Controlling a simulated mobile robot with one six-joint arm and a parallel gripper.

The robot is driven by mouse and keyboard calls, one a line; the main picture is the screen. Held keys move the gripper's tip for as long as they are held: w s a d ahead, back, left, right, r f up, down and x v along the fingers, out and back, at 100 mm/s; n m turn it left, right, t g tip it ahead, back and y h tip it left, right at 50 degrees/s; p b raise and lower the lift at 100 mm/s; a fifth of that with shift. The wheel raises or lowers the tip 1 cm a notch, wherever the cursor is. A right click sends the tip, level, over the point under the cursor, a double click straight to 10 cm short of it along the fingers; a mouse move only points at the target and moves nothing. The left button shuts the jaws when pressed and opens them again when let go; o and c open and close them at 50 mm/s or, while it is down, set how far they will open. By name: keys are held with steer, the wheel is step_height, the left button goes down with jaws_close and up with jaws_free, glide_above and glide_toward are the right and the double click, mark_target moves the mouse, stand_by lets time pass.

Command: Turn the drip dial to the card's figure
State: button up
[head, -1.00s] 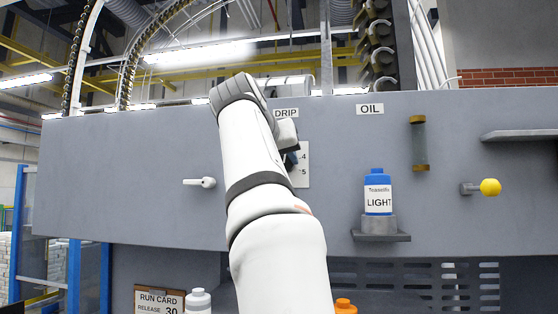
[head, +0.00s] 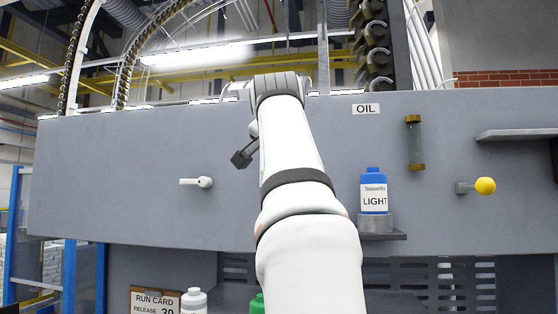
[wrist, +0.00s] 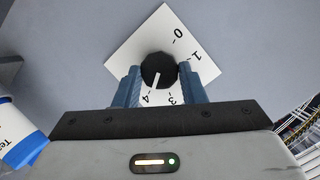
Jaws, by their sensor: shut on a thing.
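In the wrist view the drip dial (wrist: 158,70) is a round black knob with a white pointer line, on a white plate (wrist: 143,42) with figures around it. My gripper (wrist: 160,82) has its two blue fingers on either side of the knob, shut on it. The pointer aims down and slightly left, close to the 4; 0, 1 and 3 also show, and the rest are covered. In the head view my arm hides the dial. The run card (head: 155,301) at the lower left reads RELEASE 30; its lower part is cut off.
A bottle marked LIGHT (head: 374,192) stands on a small ledge under the OIL label (head: 366,109). A yellow-knobbed lever (head: 485,186) is to the right, a white handle (head: 196,182) to the left. A white bottle (head: 194,301) stands beside the card.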

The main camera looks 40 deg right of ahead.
steer(key=shift+d+f+m, duration=0.1)
steer(key=shift+f+m, duration=0.2)
steer(key=shift+m, duration=0.1)
steer(key=shift+t, duration=0.3)
steer(key=o, duration=1)
steer(key=shift+r, duration=0.1)
steer(key=shift+r, duration=0.1)
steer(key=b+v, duration=0.1)
steer(key=v, duration=0.7)
steer(key=shift+d, duration=0.1)
